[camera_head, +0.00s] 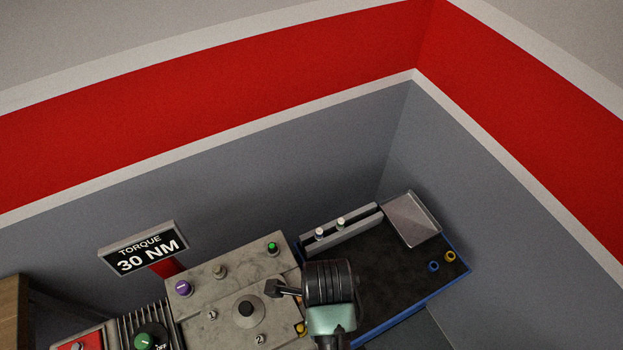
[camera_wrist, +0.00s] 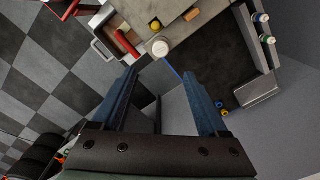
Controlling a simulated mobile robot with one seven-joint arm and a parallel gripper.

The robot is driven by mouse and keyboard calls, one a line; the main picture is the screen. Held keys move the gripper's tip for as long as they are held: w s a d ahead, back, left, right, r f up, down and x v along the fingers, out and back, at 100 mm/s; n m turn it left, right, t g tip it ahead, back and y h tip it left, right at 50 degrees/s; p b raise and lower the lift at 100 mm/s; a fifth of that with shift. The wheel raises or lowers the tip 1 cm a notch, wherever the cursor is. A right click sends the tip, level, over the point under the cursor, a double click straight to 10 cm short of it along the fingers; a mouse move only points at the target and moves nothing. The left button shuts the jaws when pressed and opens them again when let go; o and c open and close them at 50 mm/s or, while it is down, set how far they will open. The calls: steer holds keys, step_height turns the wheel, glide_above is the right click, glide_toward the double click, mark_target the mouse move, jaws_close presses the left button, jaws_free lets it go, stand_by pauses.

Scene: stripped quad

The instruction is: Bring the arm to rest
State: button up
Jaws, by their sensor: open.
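My gripper (camera_wrist: 160,76) is open in the wrist view. Its two blue fingers stand well apart and nothing is between them. They are over the gap beside the bench edge, with a white round part (camera_wrist: 161,47) beyond the tips. In the head view my arm (camera_head: 332,318) rises from the bottom edge, between the grey block (camera_head: 215,318) and the dark mat (camera_head: 400,278). The fingers cannot be made out clearly there. Whether the gripper touches anything cannot be told.
A sign reading "TORQUE 30 NM" (camera_head: 146,250) stands at the left. On the mat are a metal wedge (camera_head: 411,221), a rail with two white-topped pieces, a blue ring (camera_head: 434,266) and a yellow ring (camera_head: 450,256). An open drawer (camera_wrist: 108,40) juts over the checkered floor.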

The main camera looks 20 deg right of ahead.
steer(key=w+r+n+t+h+b, duration=0.2)
steer(key=w+r+n+t+b, duration=0.7)
steer(key=w+r, duration=1.15)
steer(key=a+r+n+t+b, duration=0.25)
steer(key=r+n+t, duration=0.35)
steer(key=r, duration=0.5)
steer(key=a+r+n+t+b, duration=0.1)
steer(key=a+r+n+t, duration=0.4)
steer(key=r, duration=0.6)
steer(key=s+a+r+n+t+y+b, duration=0.2)
steer(key=s+r+n+t, duration=0.4)
steer(key=s+r, duration=0.3)
step_height(320, 180, up, 3)
steer(key=shift+s+r+n+t, duration=0.15)
steer(key=shift+s+n+t, duration=0.15)
steer(key=shift+t, duration=0.4)
